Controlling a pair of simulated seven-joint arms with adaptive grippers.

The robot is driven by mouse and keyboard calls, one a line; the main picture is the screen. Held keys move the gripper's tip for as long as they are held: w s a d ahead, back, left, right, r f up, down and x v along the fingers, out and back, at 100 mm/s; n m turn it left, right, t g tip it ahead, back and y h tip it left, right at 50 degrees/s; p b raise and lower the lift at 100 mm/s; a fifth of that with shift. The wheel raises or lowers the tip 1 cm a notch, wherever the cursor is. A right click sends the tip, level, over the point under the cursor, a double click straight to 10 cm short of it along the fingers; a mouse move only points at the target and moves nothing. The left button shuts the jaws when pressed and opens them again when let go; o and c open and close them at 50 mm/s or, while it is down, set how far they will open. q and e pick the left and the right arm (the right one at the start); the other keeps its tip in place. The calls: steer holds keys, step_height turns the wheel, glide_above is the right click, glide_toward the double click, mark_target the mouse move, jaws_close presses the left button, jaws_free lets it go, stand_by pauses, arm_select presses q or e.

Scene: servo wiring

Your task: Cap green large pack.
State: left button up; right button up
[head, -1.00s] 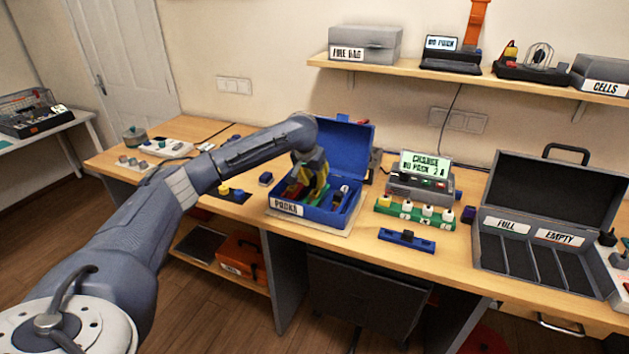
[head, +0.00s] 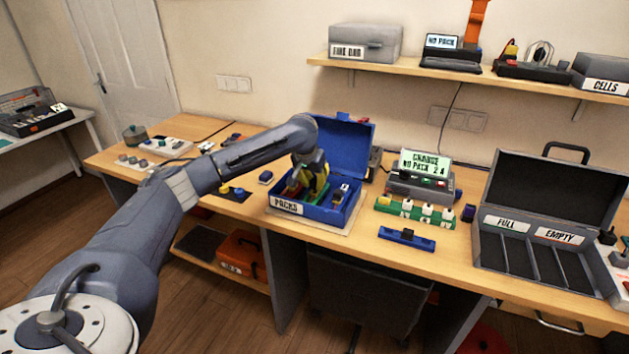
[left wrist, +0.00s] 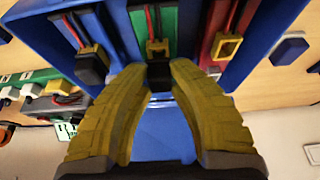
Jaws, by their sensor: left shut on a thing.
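The open blue PACKS box (head: 313,212) stands on the bench with its lid up. In the left wrist view, the green pack (left wrist: 168,20) lies in the box's middle slot, with red and black leads running to a yellow connector (left wrist: 157,46). My left gripper (head: 314,190), with yellow fingers, reaches down into the box. In the left wrist view its fingertips (left wrist: 159,82) are closed on a small black cap (left wrist: 159,72) at the yellow connector. I cannot tell how far the cap is seated. My right gripper is not in view.
A red pack (left wrist: 215,20) with a bare yellow connector and a pack with a black cap (left wrist: 91,66) flank the green one. A small blue block (head: 266,178) lies left of the box. The charger (head: 421,182) and open FULL/EMPTY case (head: 492,262) stand right.

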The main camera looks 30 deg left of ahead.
arm_select(q)
steer(key=shift+f, duration=0.8)
steer(key=o, duration=1)
steer(key=shift+r, duration=0.15)
steer(key=v, duration=1.1)
steer(key=shift+s+r, duration=0.25)
steer(key=shift+r, duration=0.1)
